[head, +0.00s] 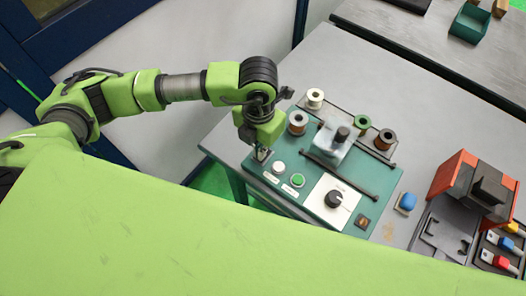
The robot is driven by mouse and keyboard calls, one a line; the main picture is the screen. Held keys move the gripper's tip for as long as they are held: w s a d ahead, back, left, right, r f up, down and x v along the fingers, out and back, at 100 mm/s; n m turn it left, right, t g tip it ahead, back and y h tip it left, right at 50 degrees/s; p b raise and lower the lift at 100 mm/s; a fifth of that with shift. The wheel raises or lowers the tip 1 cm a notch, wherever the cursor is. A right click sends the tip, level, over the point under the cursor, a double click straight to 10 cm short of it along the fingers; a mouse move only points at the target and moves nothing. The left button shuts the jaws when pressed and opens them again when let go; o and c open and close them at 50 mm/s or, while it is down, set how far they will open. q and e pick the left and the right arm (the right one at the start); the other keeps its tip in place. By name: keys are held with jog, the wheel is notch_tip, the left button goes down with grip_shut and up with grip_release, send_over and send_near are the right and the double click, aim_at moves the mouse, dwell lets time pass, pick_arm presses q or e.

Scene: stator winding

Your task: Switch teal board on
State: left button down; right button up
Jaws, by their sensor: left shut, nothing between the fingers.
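The teal board (318,222) lies on the grey table. On its near-left part are a white button (278,168), a green button (297,181) and a white panel with a black knob (333,199). A small dark switch plate with an orange mark (363,221) sits at its near-right corner. My left gripper (261,156) is shut and empty, pointing down over the board's left end, just left of the white button. Whether its tips touch the board cannot be told. My right gripper is not in view.
A clear block (335,140) with a black top and a dark bar (340,175) are on the board. A blue piece (407,201) and a red-and-black fixture (474,190) stand to the right.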

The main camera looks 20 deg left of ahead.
pick_arm(q)
jog(key=shift+f+b, duration=0.3)
jog(key=shift+f, duration=0.05)
jog(key=shift+s+r, duration=0.1)
jog(key=shift+r+p, duration=0.55)
jog(key=shift+r, duration=0.3)
jog(key=shift+r+p, duration=1.25)
jog(key=shift+r, duration=1.35)
